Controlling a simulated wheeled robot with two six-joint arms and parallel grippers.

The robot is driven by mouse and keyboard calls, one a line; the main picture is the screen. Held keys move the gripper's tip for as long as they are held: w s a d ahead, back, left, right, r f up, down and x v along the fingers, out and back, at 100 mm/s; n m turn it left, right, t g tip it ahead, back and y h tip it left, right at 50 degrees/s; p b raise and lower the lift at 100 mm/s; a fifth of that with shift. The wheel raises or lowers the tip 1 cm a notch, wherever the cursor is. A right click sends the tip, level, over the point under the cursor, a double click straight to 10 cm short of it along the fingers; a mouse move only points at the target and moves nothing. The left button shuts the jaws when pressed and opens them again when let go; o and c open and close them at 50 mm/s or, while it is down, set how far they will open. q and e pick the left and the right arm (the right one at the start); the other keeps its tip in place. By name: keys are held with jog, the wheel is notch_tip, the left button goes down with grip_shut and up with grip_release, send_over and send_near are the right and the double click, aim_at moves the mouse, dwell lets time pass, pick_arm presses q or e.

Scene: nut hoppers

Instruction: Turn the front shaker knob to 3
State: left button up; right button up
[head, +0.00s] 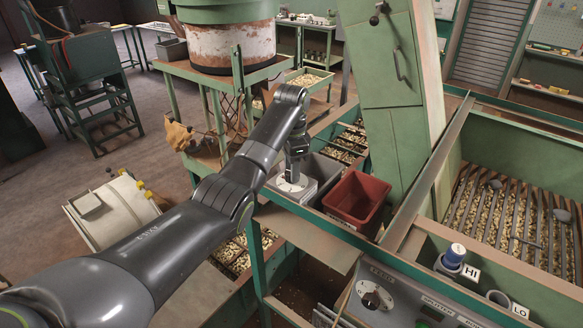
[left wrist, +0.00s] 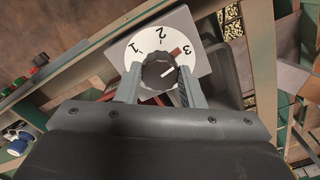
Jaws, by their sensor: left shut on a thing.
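My left gripper (left wrist: 160,88) is shut on the knob, one finger on each side. In the head view my left gripper (head: 293,172) reaches down to the white dial (head: 283,187) on its grey box, and hides the knob there. My right gripper is in neither view.
A red bin (head: 356,198) stands right beside the dial box. A green column (head: 393,95) rises behind it. A FEED panel (head: 410,308) with another black knob (head: 371,299) is at the lower right. A blue-capped HI post (head: 453,256) stands near it.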

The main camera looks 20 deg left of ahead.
pick_arm(q)
jog(key=shift+m, duration=1.1)
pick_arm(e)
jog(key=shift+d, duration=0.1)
pick_arm(q)
jog(key=o, duration=1)
